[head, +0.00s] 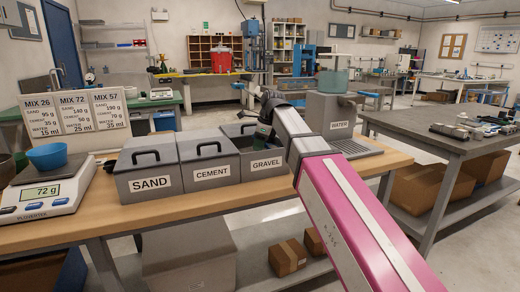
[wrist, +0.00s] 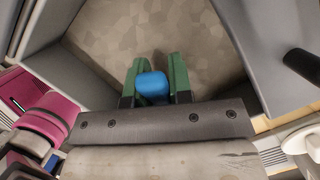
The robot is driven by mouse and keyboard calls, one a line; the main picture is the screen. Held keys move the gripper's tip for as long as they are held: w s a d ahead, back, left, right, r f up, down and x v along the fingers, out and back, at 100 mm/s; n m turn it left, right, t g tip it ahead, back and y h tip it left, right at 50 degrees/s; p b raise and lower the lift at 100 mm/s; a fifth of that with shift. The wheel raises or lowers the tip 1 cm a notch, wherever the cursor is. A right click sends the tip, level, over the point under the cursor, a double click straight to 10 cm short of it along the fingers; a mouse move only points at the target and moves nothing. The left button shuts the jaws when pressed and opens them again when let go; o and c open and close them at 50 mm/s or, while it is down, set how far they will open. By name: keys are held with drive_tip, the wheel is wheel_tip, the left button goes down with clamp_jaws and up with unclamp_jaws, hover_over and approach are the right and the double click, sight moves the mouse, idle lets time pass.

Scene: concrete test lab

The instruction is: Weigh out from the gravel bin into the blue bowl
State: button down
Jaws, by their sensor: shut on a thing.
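The blue bowl (head: 47,156) stands on the weighing scale (head: 45,196) at the left, and its display reads 72 g. The gravel bin (head: 267,164) is open at the top. My gripper (head: 264,132) is at the bin's opening. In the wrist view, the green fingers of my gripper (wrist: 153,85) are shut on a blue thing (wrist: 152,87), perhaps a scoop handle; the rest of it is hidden. Tan gravel (wrist: 150,35) fills the view beyond the fingers, between the grey bin walls.
The lidded sand bin (head: 148,182) and cement bin (head: 211,172) stand left of the gravel bin on the wooden bench. Mix cards (head: 75,113) stand behind the scale. A water dispenser (head: 333,115) is to the right. A grey table (head: 440,140) stands farther right.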

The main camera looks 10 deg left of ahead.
drive_tip(key=shift+a+r+h, duration=0.2)
drive_tip(key=shift+r+h, duration=0.5)
drive_tip(key=shift+r, duration=0.9)
drive_tip(key=shift+a+r+h, duration=0.2)
drive_tip(key=shift+r+h, duration=0.5)
drive_tip(key=shift+r, duration=0.85)
drive_tip(key=shift+s, duration=0.15)
